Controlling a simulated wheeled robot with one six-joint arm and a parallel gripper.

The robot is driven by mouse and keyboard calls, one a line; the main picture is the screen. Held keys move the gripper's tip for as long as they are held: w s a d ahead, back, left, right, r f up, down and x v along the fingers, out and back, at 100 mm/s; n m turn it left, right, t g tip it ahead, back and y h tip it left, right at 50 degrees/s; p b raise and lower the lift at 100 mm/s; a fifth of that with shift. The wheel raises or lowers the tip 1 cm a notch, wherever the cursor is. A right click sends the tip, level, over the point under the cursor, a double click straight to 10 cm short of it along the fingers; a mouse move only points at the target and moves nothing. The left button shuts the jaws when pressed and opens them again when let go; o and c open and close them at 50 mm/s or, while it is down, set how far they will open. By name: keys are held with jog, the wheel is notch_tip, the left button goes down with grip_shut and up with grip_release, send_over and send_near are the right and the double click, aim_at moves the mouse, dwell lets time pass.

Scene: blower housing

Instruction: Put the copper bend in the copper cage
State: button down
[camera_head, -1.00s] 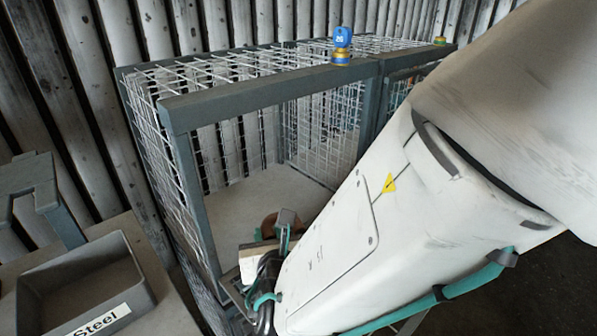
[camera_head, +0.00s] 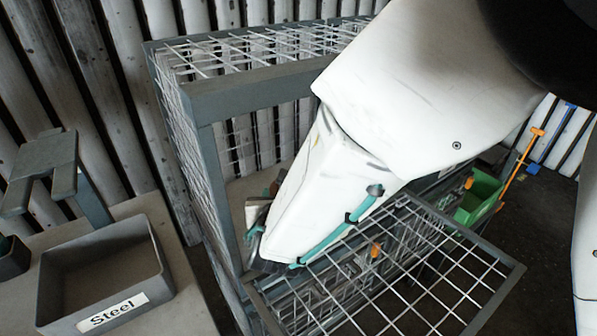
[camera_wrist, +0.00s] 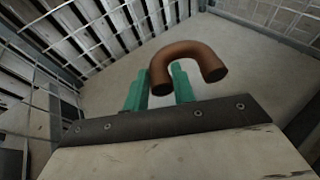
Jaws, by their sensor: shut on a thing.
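The copper bend (camera_wrist: 192,52) is a brown U-shaped pipe in the wrist view. My gripper (camera_wrist: 159,76), with green fingers, is shut on one leg of it, and the other leg is free at the right. In the head view a wire-mesh cage (camera_head: 233,97) with a grey frame stands at the centre. My gripper (camera_head: 268,196) reaches in through its open front, mostly hidden by my arm. In the wrist view the bend is over the pale cage floor (camera_wrist: 105,97), with mesh behind it. I see no label naming the cage's metal.
A mesh door (camera_head: 435,265) stands open at the lower right, below my arm. A grey bin marked Steel (camera_head: 110,268) and a grey stand (camera_head: 55,170) are on the left table. A green bin (camera_head: 480,195) is at the right. The cage's front post (camera_head: 218,200) is close beside my gripper.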

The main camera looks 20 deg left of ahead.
jog(key=shift+s+a+f, duration=0.15)
jog(key=shift+a+f, duration=0.1)
jog(key=shift+f, duration=0.45)
jog(key=shift+a, duration=0.1)
jog(key=shift+f, duration=0.1)
jog(key=shift+f, duration=0.5)
jog(key=c, duration=1.1)
grip_release()
jog(key=shift+c, duration=0.2)
jog(key=shift+r, duration=0.1)
